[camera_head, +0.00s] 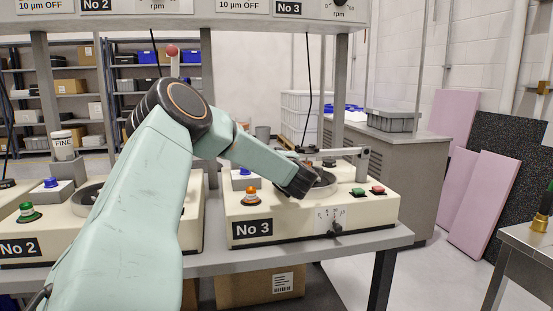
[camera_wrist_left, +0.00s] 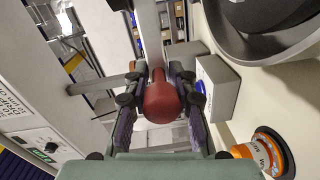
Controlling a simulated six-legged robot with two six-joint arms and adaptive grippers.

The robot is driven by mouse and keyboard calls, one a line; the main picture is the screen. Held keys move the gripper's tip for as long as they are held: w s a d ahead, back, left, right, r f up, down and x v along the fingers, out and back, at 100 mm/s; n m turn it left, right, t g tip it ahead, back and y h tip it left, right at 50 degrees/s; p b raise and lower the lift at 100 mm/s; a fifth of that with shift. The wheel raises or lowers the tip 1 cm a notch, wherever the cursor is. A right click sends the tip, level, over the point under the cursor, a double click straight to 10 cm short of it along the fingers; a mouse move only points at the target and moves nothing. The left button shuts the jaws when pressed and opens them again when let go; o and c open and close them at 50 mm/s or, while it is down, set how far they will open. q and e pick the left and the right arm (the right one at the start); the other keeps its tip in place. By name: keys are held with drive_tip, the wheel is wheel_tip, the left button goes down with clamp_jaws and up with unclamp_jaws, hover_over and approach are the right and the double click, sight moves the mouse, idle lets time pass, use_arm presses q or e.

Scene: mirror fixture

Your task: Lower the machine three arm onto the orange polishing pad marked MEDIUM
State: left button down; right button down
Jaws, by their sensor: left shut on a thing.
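The arm of machine three (camera_head: 330,152) is a grey bar reaching left from a post at the right of the No 3 machine (camera_head: 275,214). It stays above the dark round platter bowl (camera_head: 327,186), which also fills the top right of the left wrist view (camera_wrist_left: 275,35). My left gripper (camera_wrist_left: 160,82) is shut on a red ball knob (camera_wrist_left: 163,104); my forearm largely hides it in the head view. An orange round piece (camera_head: 250,193) sits at the machine's front left; its white label (camera_wrist_left: 262,155) is only partly readable. My right gripper is not in view.
A grey block with a blue button (camera_head: 244,172) stands beside the bowl. Green and red buttons (camera_head: 377,190) are at the right. The No 2 machine (camera_head: 185,225) is to the left, with a red-knobbed lever (camera_head: 172,51) upright. A FINE container (camera_head: 62,145) stands there.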

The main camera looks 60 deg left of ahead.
use_arm(q)
drive_tip(key=shift+w, duration=0.1)
drive_tip(key=c, duration=1.2)
unclamp_jaws()
drive_tip(key=shift+w, duration=0.15)
drive_tip(key=shift+s+d, duration=0.1)
drive_tip(key=shift+s, duration=0.1)
drive_tip(key=v, duration=1.2)
drive_tip(key=shift+w, duration=0.1)
